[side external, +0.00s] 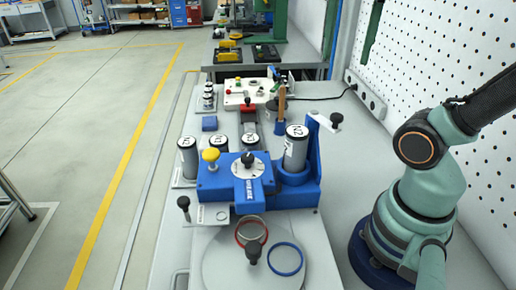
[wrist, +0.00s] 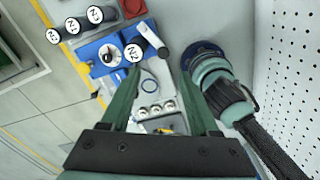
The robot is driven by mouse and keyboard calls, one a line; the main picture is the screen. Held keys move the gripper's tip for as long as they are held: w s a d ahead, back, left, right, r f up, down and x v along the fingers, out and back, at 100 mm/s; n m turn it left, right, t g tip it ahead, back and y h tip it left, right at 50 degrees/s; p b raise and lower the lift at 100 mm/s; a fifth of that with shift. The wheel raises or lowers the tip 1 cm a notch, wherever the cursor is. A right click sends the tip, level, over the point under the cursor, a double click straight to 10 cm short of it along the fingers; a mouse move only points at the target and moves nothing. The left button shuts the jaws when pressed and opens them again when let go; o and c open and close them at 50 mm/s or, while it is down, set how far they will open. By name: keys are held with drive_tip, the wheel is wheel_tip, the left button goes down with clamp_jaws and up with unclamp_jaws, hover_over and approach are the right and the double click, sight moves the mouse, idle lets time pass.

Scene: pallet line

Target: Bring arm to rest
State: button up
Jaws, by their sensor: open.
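My gripper (wrist: 157,82) shows in the wrist view as two green fingers, wide apart with nothing held between them. It is high above the bench, and the blue fixture lies far below its fingertips. In the side view my arm rises out of the picture at the upper right, so the gripper is out of sight there. The blue fixture (side external: 222,184) has a yellow knob and a black knob on top. One grey labelled cylinder (side external: 295,152) stands upright in its right-hand holder; it also shows in the wrist view (wrist: 134,53).
Several labelled cylinders (side external: 188,160) stand in a row at the fixture's left and back. A round grey plate (side external: 222,268) in front bears a red ring (side external: 238,236) and a blue ring (side external: 286,273). A white pegboard wall (side external: 440,50) stands close on the right.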

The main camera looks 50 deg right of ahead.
drive_tip(key=w+a+f+m+t, duration=0.1)
drive_tip(key=w+f+m, duration=0.3)
drive_tip(key=m, duration=0.7)
drive_tip(key=w+a+f+m+t, duration=0.1)
drive_tip(key=w+f+m+t, duration=0.3)
drive_tip(key=f+m, duration=0.3)
drive_tip(key=m, duration=0.4)
drive_tip(key=shift+w+a+f, duration=0.35)
drive_tip(key=shift+a, duration=0.05)
